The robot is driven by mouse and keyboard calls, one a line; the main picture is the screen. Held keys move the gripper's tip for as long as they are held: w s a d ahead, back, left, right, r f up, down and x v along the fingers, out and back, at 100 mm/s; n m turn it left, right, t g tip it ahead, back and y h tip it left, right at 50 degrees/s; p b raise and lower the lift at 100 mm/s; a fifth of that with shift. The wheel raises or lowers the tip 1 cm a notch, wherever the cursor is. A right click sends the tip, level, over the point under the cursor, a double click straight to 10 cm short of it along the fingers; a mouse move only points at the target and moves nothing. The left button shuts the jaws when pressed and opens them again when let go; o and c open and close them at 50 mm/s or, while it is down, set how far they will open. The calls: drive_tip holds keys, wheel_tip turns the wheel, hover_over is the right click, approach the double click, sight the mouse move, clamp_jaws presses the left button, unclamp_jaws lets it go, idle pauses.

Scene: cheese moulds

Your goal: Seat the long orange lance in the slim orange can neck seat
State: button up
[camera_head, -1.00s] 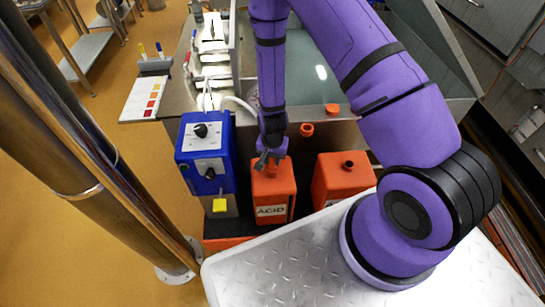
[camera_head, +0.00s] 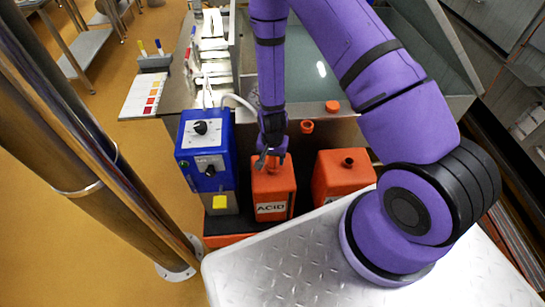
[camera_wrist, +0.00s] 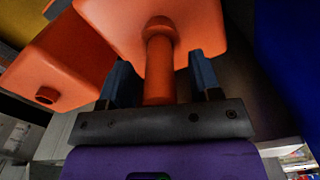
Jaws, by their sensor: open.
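The orange lance (camera_wrist: 159,75) stands in the neck of the orange ACID can (camera_head: 272,200), as the wrist view shows. The can's top also fills the upper wrist view (camera_wrist: 110,15). My gripper (camera_head: 268,158) is just above this can. In the wrist view my gripper (camera_wrist: 158,62) is open, with one dark blue finger on each side of the lance and gaps between. The lance's lower end is hidden inside the neck, so its depth cannot be seen. In the head view my fingers partly hide the lance.
A second orange can (camera_head: 335,180) with an open neck stands to the right. A blue pump box (camera_head: 203,150) with a pale hose stands close on the left. A small orange piece (camera_head: 306,127) and an orange cap (camera_head: 332,106) are behind. A metal-plated surface (camera_head: 300,260) lies in front.

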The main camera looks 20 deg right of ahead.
wheel_tip(320, 180, up, 11)
drive_tip(key=shift+f, duration=0.15)
idle(0.4)
idle(0.9)
wheel_tip(320, 180, up, 28)
drive_tip(key=s+d+n+t+y, duration=0.1)
drive_tip(key=s+d+n+t, duration=0.1)
drive_tip(key=n+t, duration=0.15)
drive_tip(key=s+d+r+n+t, duration=0.1)
drive_tip(key=s+d+r+n, duration=0.1)
drive_tip(key=s+r, duration=0.6)
drive_tip(key=s+d+r+n+h, duration=0.1)
drive_tip(key=s+d+r, duration=0.2)
drive_tip(key=s+r, duration=0.5)
drive_tip(key=s, duration=0.3)
drive_tip(key=shift+r+n+t, duration=0.25)
drive_tip(key=shift+n+t, duration=0.1)
